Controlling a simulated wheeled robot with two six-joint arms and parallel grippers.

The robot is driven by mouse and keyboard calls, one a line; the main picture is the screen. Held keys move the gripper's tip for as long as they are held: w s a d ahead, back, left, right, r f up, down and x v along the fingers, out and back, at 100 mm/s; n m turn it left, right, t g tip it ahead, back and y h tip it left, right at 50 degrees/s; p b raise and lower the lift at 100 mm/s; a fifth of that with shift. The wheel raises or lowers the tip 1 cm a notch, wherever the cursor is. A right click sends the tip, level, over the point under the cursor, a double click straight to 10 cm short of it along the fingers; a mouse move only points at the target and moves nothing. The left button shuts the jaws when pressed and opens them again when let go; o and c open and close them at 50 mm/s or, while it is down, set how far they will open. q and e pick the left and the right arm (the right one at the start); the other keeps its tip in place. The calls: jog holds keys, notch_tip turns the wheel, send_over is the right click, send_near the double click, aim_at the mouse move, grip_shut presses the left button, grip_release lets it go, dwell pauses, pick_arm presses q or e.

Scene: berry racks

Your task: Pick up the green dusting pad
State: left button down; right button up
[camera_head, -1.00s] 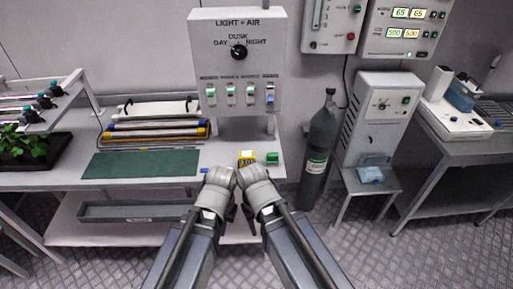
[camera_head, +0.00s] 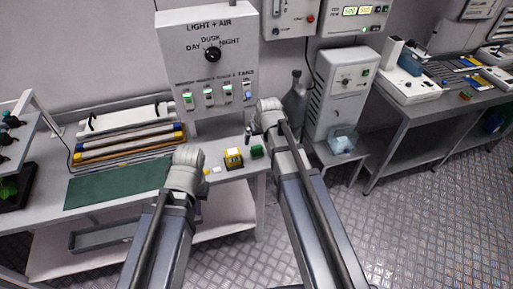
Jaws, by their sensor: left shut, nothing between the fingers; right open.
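The green dusting pad (camera_head: 256,151), a small green block, sits on the white bench near its front right, just right of a yellow and black block (camera_head: 233,158). My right gripper (camera_head: 249,134) is open, above and behind the pad in the picture, apart from it. My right forearm passes close to the pad's right side. My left gripper (camera_head: 202,184) is shut and empty, left of the yellow block near the bench's front edge. Its fingers are mostly hidden behind its wrist.
A dark green mat (camera_head: 115,186) lies on the bench at left, with several coloured tubes (camera_head: 125,145) behind it. The white control box (camera_head: 211,60) stands behind the pad. A grey gas cylinder (camera_head: 295,98) stands right of the bench, partly hidden by my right arm.

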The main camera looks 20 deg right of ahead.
aim_at(257, 146)
jog(key=shift+b+x, duration=1.3)
jog(key=shift+x, duration=0.05)
jog(key=shift+f, duration=0.15)
jog(key=b+x, duration=0.5)
jog(key=shift+s+f, duration=0.1)
jog(key=shift+s, duration=0.15)
jog(key=c, duration=1.5)
jog(key=shift+o, duration=0.2)
